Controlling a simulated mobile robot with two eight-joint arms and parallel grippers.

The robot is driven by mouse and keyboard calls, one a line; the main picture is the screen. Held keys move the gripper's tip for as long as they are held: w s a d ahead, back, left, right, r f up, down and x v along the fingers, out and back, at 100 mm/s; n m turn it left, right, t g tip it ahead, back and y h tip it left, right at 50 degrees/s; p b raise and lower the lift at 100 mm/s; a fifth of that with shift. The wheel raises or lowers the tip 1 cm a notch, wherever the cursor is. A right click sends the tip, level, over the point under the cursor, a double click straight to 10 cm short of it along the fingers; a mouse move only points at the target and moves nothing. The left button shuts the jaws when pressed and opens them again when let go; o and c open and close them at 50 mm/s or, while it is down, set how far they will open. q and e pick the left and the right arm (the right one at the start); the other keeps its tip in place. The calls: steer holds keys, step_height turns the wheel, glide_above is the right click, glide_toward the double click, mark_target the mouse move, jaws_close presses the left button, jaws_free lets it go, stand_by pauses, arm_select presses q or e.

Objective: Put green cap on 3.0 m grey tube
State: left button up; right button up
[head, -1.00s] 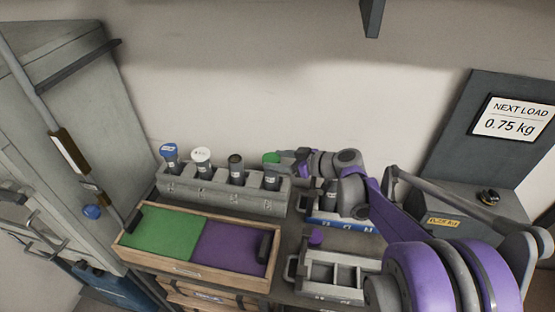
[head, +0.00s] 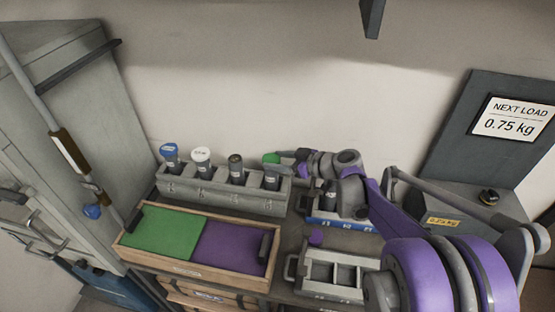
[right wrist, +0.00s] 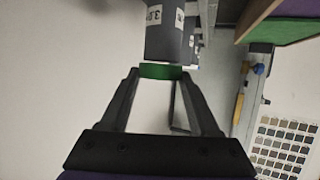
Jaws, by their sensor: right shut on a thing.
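The green cap (head: 271,158) is at the top of the rightmost grey tube (head: 271,180) in the grey rack. My right gripper (head: 284,157) is shut on the cap from the right side. In the right wrist view the cap (right wrist: 162,71) sits between the fingertips, right at the end of the grey tube (right wrist: 166,38), whose label reads 3.0. The cap looks lined up with the tube end. I cannot tell whether it is seated or only against it. My left gripper is not in view.
The grey rack (head: 222,199) also holds tubes with blue (head: 169,149), white (head: 201,154) and dark (head: 235,159) tops. In front lies a wooden tray (head: 190,270) with green and purple halves.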

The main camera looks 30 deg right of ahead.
steer(key=shift+f, duration=0.4)
stand_by(0.5)
steer(key=o, duration=1.4)
steer(key=v, duration=1.1)
steer(key=shift+a, duration=0.15)
